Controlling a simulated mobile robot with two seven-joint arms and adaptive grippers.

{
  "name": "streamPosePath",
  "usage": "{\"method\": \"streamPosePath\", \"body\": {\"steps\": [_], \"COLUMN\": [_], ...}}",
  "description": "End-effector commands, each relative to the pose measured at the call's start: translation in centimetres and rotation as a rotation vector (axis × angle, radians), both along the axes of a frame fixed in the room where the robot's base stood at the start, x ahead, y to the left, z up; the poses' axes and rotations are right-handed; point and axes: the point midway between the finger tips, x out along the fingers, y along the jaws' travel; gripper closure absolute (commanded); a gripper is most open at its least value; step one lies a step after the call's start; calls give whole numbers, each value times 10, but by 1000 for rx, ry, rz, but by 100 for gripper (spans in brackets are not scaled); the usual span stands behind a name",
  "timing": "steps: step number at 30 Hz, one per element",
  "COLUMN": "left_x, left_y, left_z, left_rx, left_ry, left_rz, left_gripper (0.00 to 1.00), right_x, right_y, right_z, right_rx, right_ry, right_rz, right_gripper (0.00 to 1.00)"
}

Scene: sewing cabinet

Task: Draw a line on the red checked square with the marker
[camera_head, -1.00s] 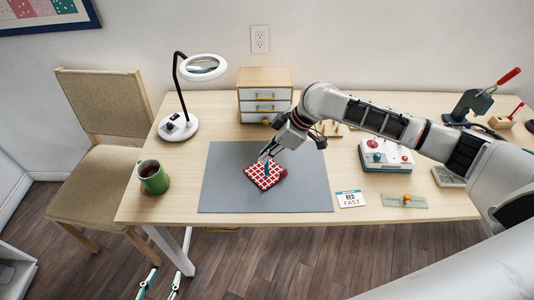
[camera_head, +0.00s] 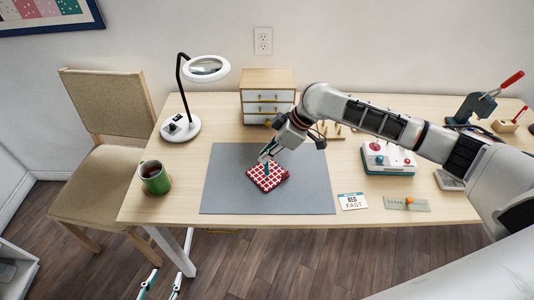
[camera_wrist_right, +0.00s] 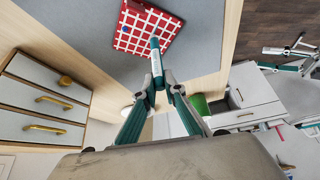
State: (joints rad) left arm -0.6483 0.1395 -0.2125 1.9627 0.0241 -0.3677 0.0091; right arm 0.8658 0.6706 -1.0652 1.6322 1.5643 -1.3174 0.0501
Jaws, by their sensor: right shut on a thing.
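The red and white checked square (camera_head: 267,179) lies on the grey mat (camera_head: 225,190); it also shows at the top of the right wrist view (camera_wrist_right: 143,28). My right gripper (camera_head: 267,156) is above its far edge, shut on the marker (camera_wrist_right: 156,62), which is teal and white. The marker points down at the square, its tip at or just above the near edge in the wrist view; contact cannot be told. A small blue spot shows on the square near its left side there. My left gripper (camera_head: 166,277) is low in front of the table, fingers apart and empty.
A green mug (camera_head: 154,178) and magnifier lamp (camera_head: 181,127) stand left of the mat. A small drawer cabinet (camera_head: 267,95) is behind it. A card (camera_head: 352,201), a ruler-like strip (camera_head: 407,204) and a white device (camera_head: 388,158) are to the right. The mat's left part is bare.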

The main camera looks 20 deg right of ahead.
Motion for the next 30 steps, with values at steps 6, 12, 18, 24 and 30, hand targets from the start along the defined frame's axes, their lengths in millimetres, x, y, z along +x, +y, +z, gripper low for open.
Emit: {"method": "streamPosePath", "body": {"steps": [6,12,18,24,30], "left_x": [0,0,-1,-1,-1], "left_y": [0,0,0,0,0], "left_z": [0,-1,-1,-1,-1], "left_rx": [0,0,1,1,1], "left_ry": [1,1,2,2,2], "left_rz": [0,0,0,0,0], "left_gripper": [60,60,60,60,60], "right_x": [3,7,9,9,9], "right_y": [1,3,4,4,4], "right_z": [0,0,0,0,0], "right_rx": [-1,-1,0,0,0], "right_ry": [0,0,0,0,0], "right_rz": [0,0,0,0,0], "right_gripper": [100,100,100,100,100]}}
